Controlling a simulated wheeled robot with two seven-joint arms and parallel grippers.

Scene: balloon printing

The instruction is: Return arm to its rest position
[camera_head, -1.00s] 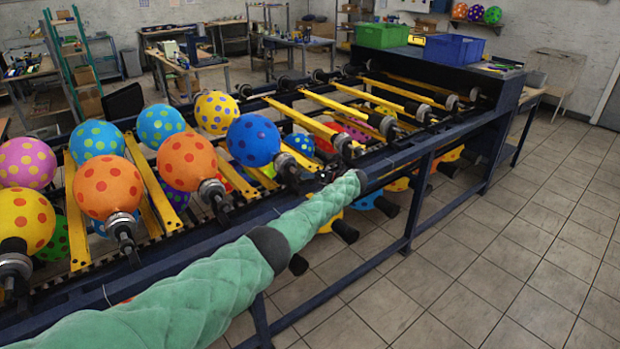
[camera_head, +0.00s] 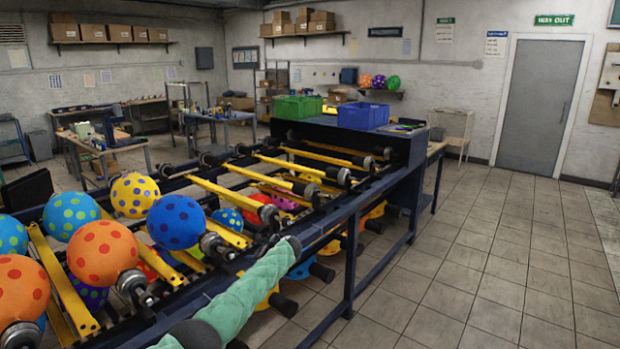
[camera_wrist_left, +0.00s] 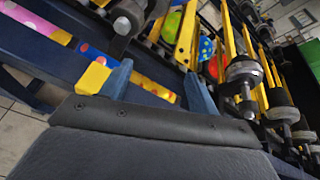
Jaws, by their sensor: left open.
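My left arm (camera_head: 245,300), in a green padded sleeve, reaches in from the bottom left of the head view along the front rail of the balloon printing machine (camera_head: 352,215). Its far end lies close to the rail, and the gripper is hard to make out there. In the left wrist view my left gripper (camera_wrist_left: 160,86) shows two blue fingers spread apart with nothing between them. Machine rollers and yellow bars lie beyond the fingers. I cannot tell whether they touch the machine. My right gripper is not in view.
Dotted balloons, including a blue one (camera_head: 176,222) and an orange one (camera_head: 103,253), sit on the machine left of my arm. A green crate (camera_head: 298,108) and a blue crate (camera_head: 362,116) stand on its far end. Tiled floor (camera_head: 480,270) is open at right, before a grey door (camera_head: 540,105).

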